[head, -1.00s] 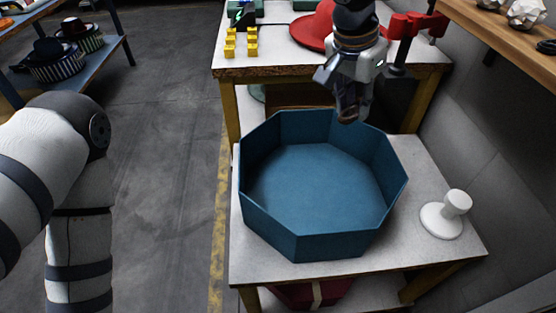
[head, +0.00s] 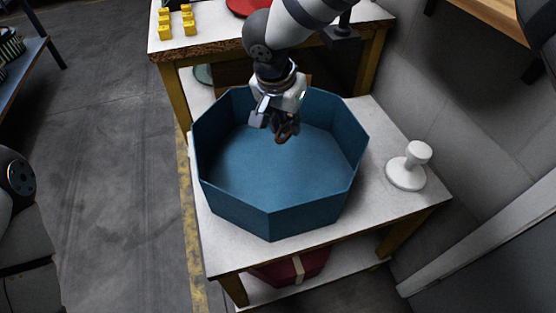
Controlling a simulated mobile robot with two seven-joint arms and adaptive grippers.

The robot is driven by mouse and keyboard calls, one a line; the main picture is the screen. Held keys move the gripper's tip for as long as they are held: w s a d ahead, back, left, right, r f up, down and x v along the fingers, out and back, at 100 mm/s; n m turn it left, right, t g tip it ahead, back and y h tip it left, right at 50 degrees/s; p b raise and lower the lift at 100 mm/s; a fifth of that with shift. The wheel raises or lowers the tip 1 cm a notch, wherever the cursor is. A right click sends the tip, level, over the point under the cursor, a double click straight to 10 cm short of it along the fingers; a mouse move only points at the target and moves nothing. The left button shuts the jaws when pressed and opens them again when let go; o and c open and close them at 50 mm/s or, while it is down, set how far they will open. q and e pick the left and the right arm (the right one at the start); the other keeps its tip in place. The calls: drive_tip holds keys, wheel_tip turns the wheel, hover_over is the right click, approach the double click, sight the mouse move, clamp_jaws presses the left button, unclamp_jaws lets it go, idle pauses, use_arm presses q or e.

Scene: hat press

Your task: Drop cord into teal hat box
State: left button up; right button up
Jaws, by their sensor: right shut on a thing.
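The teal hat box (head: 265,222) is an open octagonal box standing on a small white-topped table in the middle of the head view. It looks empty inside. My right gripper (head: 284,132) points down over the far part of the box opening. It is shut on the cord (head: 284,138), a small brown loop at the fingertips. The cord looks clear of the box floor, but its exact height is hard to tell. Of my left arm only a part shows at the left edge, and its gripper is out of view.
A white stand with a round foot (head: 406,172) is to the right of the box on the table (head: 395,205). A red box with a pale band (head: 290,270) lies on the lower shelf. A workbench with yellow blocks (head: 188,24) is behind. A grey wall is at the right.

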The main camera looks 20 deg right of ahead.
drive_tip(key=o, duration=0.9)
drive_tip(key=v, duration=1.2)
